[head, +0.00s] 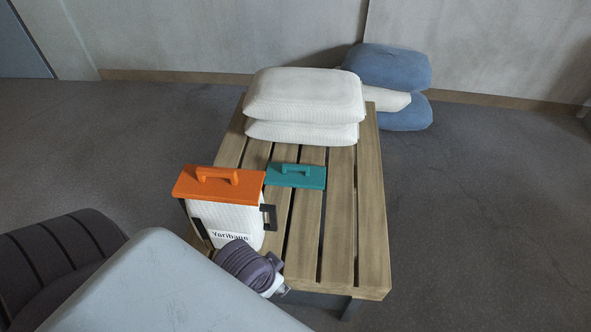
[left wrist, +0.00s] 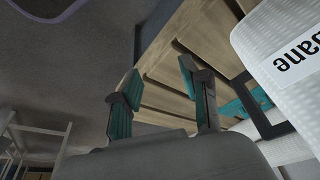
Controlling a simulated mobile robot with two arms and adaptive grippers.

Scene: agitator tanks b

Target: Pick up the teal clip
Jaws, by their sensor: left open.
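The teal clip (head: 296,176) is a flat bar with a raised handle. It lies on the wooden slats, just right of the orange clip, handle up. In the left wrist view a teal piece, which looks like the clip (left wrist: 257,96), shows partly hidden behind a black bracket and the white bag. My left gripper (head: 283,291) is at the near end of the slats, well short of the teal clip; its fingers are mostly hidden in the head view. In the left wrist view its two teal-padded fingers (left wrist: 160,72) stand apart with nothing between them. My right gripper is not in view.
A white labelled bag (head: 225,218) with an orange clip (head: 219,184) on top stands between my left arm and the teal clip. Black brackets (head: 269,217) flank it. White sacks (head: 304,98) lie behind on the slatted platform (head: 372,220); blue sacks (head: 388,66) are beyond. The right slats are clear.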

